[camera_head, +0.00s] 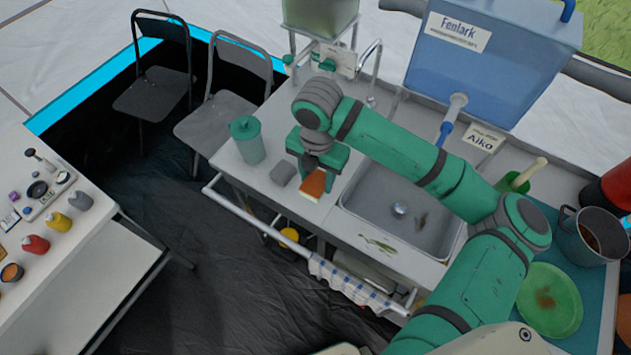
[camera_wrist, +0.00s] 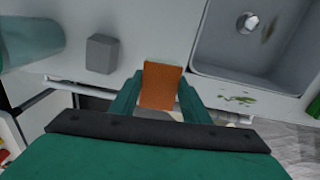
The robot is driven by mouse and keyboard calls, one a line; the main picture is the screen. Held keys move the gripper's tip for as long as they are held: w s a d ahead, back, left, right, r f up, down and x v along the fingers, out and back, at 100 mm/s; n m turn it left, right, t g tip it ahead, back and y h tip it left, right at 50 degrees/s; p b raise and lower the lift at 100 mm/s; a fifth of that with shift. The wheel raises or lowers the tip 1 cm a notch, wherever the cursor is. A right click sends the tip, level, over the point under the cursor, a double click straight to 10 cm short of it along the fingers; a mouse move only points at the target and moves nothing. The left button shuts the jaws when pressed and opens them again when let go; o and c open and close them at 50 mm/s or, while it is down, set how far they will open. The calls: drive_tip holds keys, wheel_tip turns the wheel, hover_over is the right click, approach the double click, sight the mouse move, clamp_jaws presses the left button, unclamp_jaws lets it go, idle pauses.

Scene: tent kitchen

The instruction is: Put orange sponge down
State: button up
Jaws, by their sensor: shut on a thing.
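The orange sponge (camera_head: 314,184) is held by my gripper (camera_head: 318,165) over the counter (camera_head: 352,244), between a small grey block and the sink. In the wrist view the orange sponge (camera_wrist: 160,85) sits between the two green fingers of my gripper (camera_wrist: 158,95), with its flat orange-brown face toward the camera. My gripper is shut on it. I cannot tell from these views whether the sponge's lower end touches the counter.
The grey block (camera_head: 283,172) and a teal pitcher (camera_head: 247,140) stand left of the sponge. The metal sink (camera_head: 385,207) is to the right, with dark scraps in it. Green scraps (camera_head: 378,244) lie on the counter's front. A rail (camera_head: 262,232) runs along the front edge.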

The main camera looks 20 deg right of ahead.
sight(315, 183)
drive_tip(key=shift+w+d+f, duration=0.1)
drive_tip(key=shift+w+f, duration=0.5)
drive_tip(key=shift+f, duration=0.15)
drive_tip(key=shift+w+f, duration=0.15)
drive_tip(key=shift+f, duration=0.75)
drive_tip(key=shift+w+f, duration=0.1)
drive_tip(key=shift+f, duration=0.75)
drive_tip(key=shift+f, duration=0.15)
drive_tip(key=o, duration=1.5)
drive_tip(key=shift+c, duration=0.2)
